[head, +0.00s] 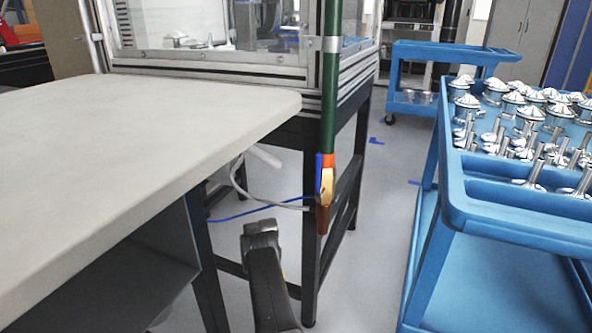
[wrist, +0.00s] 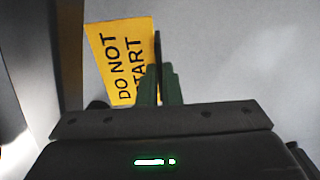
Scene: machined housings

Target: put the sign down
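The yellow sign (wrist: 117,55) with black lettering, "DO NOT" and part of "START", shows in the wrist view. It is tilted, and its lower right part is hidden behind a finger. My gripper (wrist: 159,70) has its green fingers close together on the dark upright edge at the sign's right side, so it appears shut on the sign. Plain grey surface lies behind the sign. In the head view I cannot make out the sign or the fingers for certain; a dark grey part of my arm shows at the bottom middle.
A pale worktop (head: 130,150) fills the left and looks clear. A machine enclosure with a green post (head: 331,90) stands behind it, with cables below. A blue cart (head: 500,222) full of metal parts is at right, another blue cart (head: 440,52) behind. Grey floor lies between.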

